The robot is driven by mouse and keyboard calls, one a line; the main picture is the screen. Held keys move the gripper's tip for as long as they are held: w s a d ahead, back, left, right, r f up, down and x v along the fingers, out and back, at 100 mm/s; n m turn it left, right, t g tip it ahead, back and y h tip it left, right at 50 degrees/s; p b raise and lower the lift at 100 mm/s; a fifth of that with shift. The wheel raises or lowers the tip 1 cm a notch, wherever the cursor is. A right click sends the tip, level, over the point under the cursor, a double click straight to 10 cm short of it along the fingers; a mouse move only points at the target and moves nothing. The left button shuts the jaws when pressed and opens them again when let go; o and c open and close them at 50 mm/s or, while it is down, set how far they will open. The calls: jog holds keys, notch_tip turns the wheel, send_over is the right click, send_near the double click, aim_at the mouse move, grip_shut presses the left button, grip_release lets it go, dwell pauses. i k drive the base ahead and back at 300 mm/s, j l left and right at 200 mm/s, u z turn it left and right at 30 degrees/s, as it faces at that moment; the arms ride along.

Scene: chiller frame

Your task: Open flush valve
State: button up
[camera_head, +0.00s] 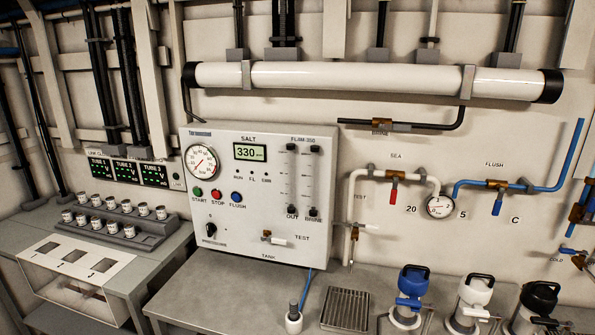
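The flush valve (497,185) is a brass body on a blue pipe, under the wall label FLUSH at the right. Its blue lever (497,207) hangs down, roughly across the line of the pipe. The blue pipe (468,183) runs from the gauge side at the left through the valve, then bends up at the right. My gripper is not in view, and nothing touches the lever.
A red-levered SEA valve (393,193) and a round gauge (440,206) are left of the flush valve. A control panel (260,195) is further left. Blue, white and black-topped containers (409,295) stand on the grey counter below. The wall around the lever is clear.

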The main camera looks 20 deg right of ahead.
aim_at(497, 203)
jog(key=z, duration=1.9)
jog(key=i+l+u, duration=0.3)
jog(key=i+l, duration=0.35)
jog(key=i, duration=0.1)
